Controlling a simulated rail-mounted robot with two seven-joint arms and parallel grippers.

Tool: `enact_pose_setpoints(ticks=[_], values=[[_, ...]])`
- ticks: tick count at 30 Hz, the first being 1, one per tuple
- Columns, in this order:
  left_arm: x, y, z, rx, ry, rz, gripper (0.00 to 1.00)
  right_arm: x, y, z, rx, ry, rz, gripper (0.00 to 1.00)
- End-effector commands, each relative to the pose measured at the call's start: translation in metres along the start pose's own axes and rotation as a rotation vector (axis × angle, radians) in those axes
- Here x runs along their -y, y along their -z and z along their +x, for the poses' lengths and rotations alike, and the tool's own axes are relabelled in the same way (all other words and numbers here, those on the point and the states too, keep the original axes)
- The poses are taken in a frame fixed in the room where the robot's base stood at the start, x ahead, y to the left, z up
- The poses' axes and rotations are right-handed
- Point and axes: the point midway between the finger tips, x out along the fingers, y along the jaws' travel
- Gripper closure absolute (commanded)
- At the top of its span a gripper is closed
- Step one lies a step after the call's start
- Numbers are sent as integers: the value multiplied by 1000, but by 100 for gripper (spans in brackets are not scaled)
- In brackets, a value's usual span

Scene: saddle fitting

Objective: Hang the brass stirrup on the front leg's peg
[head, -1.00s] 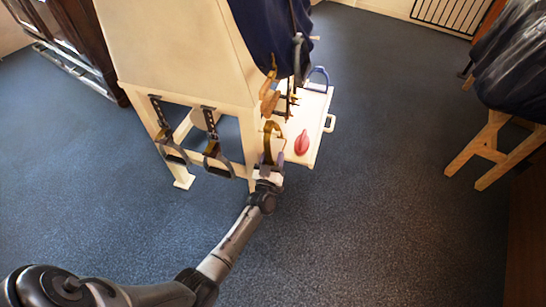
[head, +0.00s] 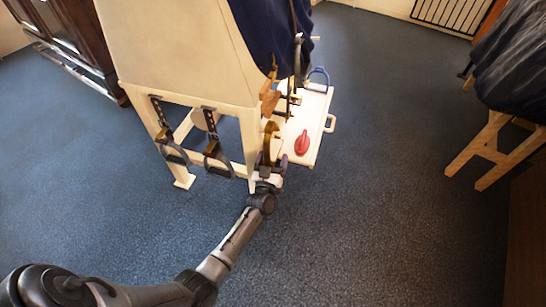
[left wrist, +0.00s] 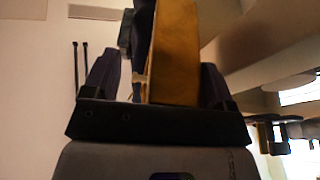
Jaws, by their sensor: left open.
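The brass stirrup (head: 269,143) stands upright beside the front leg (head: 249,150) of the cream stand in the head view, just above my left gripper. My left gripper (head: 269,163) is open around its lower part. In the left wrist view the broad brass face of the stirrup (left wrist: 175,55) shows between the two dark fingers of the left gripper (left wrist: 160,85), with a gap to the left finger. The peg cannot be made out, and I cannot tell whether the stirrup rests on it. My right gripper is not in view.
Two dark stirrups (head: 173,155) (head: 216,158) hang on straps at the stand's side. A white tray (head: 318,125) behind the gripper holds a red object (head: 302,143). A wooden trestle (head: 490,150) stands at the right. The blue floor between is clear.

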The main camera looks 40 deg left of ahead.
Motion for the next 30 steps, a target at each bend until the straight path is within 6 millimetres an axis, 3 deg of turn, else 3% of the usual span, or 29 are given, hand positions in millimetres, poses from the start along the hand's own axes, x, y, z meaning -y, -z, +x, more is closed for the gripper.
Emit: enact_pose_setpoints(ticks=[18, 24, 30], values=[[-1, 2, -107, 2, 0, -1, 21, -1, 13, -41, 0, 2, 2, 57], [0, 1, -127, 1, 0, 0, 21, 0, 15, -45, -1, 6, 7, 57], [0, 1, -133, -1, 0, 0, 21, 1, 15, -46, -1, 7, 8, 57]])
